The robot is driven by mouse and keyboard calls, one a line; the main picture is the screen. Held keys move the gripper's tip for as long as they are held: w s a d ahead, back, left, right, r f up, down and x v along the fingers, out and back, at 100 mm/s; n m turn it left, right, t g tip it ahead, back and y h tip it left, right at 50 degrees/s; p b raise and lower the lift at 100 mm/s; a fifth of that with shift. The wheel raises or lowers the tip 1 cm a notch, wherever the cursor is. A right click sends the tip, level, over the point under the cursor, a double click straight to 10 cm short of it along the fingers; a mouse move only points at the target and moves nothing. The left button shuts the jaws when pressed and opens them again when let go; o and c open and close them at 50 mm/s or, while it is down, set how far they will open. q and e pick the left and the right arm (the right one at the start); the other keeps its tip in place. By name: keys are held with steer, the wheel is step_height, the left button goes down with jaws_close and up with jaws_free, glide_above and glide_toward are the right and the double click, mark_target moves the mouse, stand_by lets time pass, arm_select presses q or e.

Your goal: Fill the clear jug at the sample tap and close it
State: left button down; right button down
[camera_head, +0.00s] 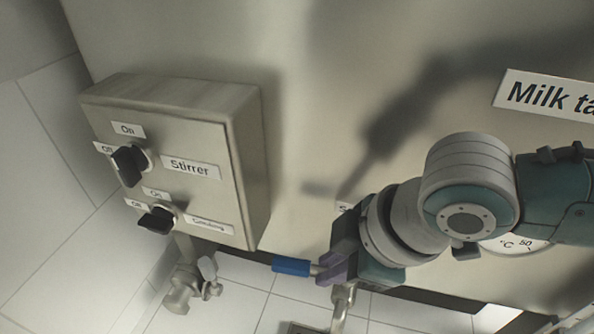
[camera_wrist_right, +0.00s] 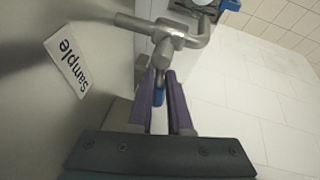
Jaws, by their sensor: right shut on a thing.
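My right gripper (camera_head: 328,268) is at the sample tap on the tank wall. Its purple fingers are shut on the tap's blue lever (camera_head: 291,267), which sticks out to the left of them. In the right wrist view the fingers (camera_wrist_right: 166,95) close around the blue lever (camera_wrist_right: 160,97), below the metal sample tap (camera_wrist_right: 164,38). The spout (camera_head: 343,302) hangs below the gripper in the head view. I cannot make out the clear jug for certain. My left gripper is not in view.
The switch box (camera_head: 215,130) with two black knobs stands out from the wall at left. A metal valve (camera_head: 183,288) is below it. A Sample label (camera_wrist_right: 67,60) is beside the tap. A partly cut-off grey and blue object (camera_wrist_right: 205,5) is at the wrist view's top edge.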

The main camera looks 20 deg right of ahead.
steer(key=shift+w+a+r+m+p, duration=0.1)
steer(key=shift+w+r+m+p, duration=0.1)
steer(key=shift+r+m+p, duration=0.25)
steer(key=shift+f+m+t, duration=0.15)
steer(key=shift+m+t, duration=0.1)
steer(key=shift+t, duration=0.05)
steer(key=shift+w+f+h, duration=0.1)
steer(key=shift+h, duration=0.2)
steer(key=shift+m+p, duration=0.3)
steer(key=shift+m, duration=0.1)
steer(key=shift+w, duration=0.1)
steer(key=c, duration=0.7)
jaws_free()
steer(key=shift+f, duration=0.1)
steer(key=shift+c, duration=0.2)
